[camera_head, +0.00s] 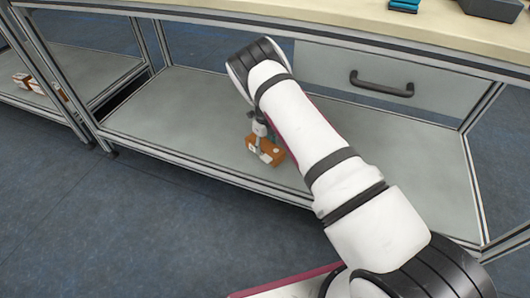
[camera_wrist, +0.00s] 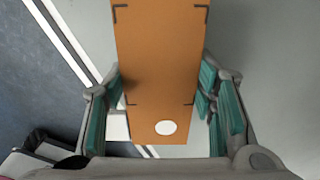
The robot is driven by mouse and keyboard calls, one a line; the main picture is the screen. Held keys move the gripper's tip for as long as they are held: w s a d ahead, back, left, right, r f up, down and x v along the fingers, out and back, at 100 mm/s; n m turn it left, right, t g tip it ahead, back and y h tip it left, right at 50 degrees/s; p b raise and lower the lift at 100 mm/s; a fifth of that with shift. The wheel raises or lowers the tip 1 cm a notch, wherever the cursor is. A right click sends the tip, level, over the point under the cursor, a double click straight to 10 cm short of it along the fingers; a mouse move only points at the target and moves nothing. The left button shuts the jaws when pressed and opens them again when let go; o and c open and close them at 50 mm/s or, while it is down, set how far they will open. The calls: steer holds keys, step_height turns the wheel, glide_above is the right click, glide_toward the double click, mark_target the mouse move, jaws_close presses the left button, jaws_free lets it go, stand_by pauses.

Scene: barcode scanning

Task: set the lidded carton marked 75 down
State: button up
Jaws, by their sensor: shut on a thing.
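The carton (camera_head: 270,150) is orange-brown and sits low in my gripper at the bench's lower shelf (camera_head: 200,110). In the wrist view the carton (camera_wrist: 160,60) stretches up between the fingers, with dark corner marks and a white oval spot near its close end. My gripper (camera_wrist: 163,95) is shut on it, a teal-padded finger on each side. In the head view my gripper (camera_head: 260,135) is small and partly hidden by my arm. The carton is at or just above the shelf; I cannot tell whether it touches. The number 75 is not readable.
A drawer (camera_head: 400,95) with a dark handle hangs above the shelf's right side. The worktop (camera_head: 300,18) is overhead, with a teal item (camera_head: 404,5) on it. The shelf is bare to the left. Small boxes (camera_head: 30,83) lie on another shelf at far left.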

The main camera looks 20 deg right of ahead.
mark_target(265, 144)
steer(key=shift+w+f+b, duration=0.1)
steer(key=shift+f+b, duration=0.95)
steer(key=shift+f, duration=0.75)
steer(key=shift+f, duration=0.1)
steer(key=o, duration=1.1)
step_height(265, 144, up, 8)
steer(key=p, duration=0.3)
steer(key=shift+f+p, duration=0.1)
steer(key=shift+p, duration=0.2)
